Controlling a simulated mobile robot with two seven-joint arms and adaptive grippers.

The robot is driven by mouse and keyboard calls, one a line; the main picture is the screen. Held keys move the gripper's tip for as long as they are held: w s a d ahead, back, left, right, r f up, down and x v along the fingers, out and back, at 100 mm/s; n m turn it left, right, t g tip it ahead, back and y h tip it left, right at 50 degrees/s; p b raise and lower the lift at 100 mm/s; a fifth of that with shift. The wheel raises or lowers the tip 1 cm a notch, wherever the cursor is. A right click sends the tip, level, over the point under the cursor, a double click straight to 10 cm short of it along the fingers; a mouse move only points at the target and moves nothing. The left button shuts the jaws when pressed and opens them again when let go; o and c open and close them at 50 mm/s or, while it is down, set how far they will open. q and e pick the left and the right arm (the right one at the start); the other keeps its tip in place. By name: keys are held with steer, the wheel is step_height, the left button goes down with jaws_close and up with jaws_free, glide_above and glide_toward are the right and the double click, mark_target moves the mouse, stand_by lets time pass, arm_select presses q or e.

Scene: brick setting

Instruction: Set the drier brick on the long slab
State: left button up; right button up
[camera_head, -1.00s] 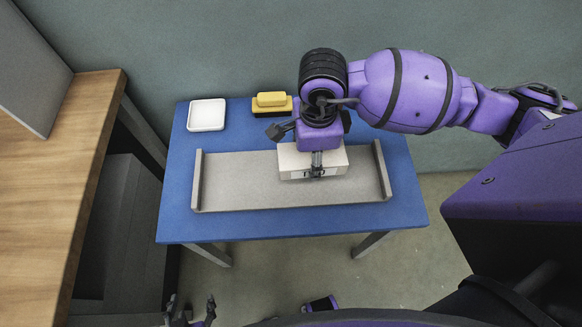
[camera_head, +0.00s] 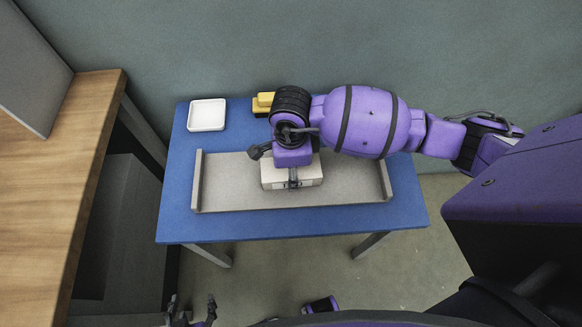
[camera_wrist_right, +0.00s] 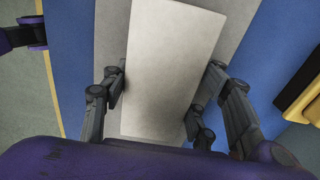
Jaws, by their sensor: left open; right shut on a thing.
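A pale off-white brick (camera_head: 308,177) is over the middle of the long grey slab (camera_head: 228,182), which has a raised strip at each end. My right gripper (camera_head: 293,176) is shut on the brick from above. In the right wrist view the brick (camera_wrist_right: 172,60) lies between the two fingers of the right gripper (camera_wrist_right: 160,102). I cannot tell whether the brick's underside touches the slab. My left gripper (camera_head: 191,309) is open and empty at the bottom edge of the head view, away from the table. I see only one brick.
The slab lies on a blue table (camera_head: 180,222). A white square dish (camera_head: 206,115) stands at the back left. A yellow and black block (camera_head: 262,104) is behind the slab, partly hidden by my right arm. A wooden counter (camera_head: 50,175) is at the left.

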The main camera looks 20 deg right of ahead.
steer(key=shift+f, duration=0.15)
steer(key=o, duration=1.4)
arm_select(q)
steer(key=shift+s+f, duration=0.15)
steer(key=shift+s, duration=0.15)
arm_select(e)
steer(key=shift+o, duration=0.5)
arm_select(q)
steer(key=shift+s+a, duration=0.1)
steer(key=shift+s, duration=0.05)
arm_select(e)
steer(key=shift+r, duration=0.25)
step_height(320, 180, up, 10)
steer(key=shift+r, duration=0.25)
arm_select(q)
steer(key=shift+w+r, duration=0.4)
steer(key=shift+w, duration=0.05)
arm_select(e)
steer(key=shift+r, duration=0.7)
arm_select(q)
steer(key=shift+s, duration=0.1)
steer(key=shift+s, duration=0.1)
